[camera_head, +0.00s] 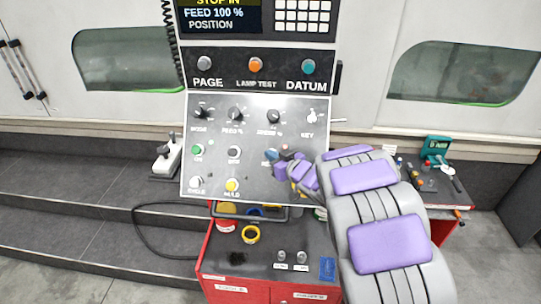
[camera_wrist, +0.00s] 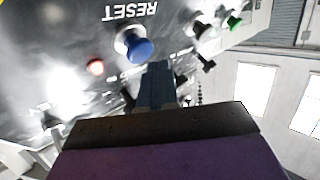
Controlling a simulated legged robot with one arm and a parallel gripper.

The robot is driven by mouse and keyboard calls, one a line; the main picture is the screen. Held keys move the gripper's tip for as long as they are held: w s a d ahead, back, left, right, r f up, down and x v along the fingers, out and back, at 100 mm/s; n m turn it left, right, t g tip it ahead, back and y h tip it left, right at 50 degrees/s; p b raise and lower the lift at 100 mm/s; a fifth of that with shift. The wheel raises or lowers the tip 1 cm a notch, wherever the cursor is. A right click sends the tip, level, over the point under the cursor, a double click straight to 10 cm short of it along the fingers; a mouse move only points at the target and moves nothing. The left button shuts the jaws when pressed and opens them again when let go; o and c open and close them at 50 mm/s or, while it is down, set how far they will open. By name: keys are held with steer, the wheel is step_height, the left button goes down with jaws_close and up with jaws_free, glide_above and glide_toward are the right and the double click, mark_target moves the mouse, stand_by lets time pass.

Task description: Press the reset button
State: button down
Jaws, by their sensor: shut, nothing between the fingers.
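The reset button is a round blue cap (camera_wrist: 138,48) on a silver collar, below an upside-down RESET label (camera_wrist: 131,11) in the wrist view. My gripper (camera_wrist: 157,72) is shut and empty. Its dark tips are just below and to the right of the blue cap in that picture; I cannot tell whether they touch it. In the head view my arm reaches across the lower right of the grey control panel (camera_head: 215,122), and my gripper (camera_head: 285,160) is there, partly hiding the area around a bluish spot (camera_head: 270,154).
A yellow button (camera_head: 232,185) and several knobs share the panel.

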steer(key=shift+w+d+f+p, duration=0.1)
steer(key=shift+w+f+p, duration=0.35)
steer(key=shift+w, duration=0.2)
stand_by(1.3)
steer(key=shift+s+r, duration=0.55)
steer(key=shift+s, duration=0.2)
steer(key=s+r, duration=0.1)
steer(key=s, duration=0.1)
steer(key=s+r+p, duration=0.1)
steer(key=s+r, duration=0.1)
stand_by(0.6)
steer(key=shift+w, duration=0.1)
stand_by(0.4)
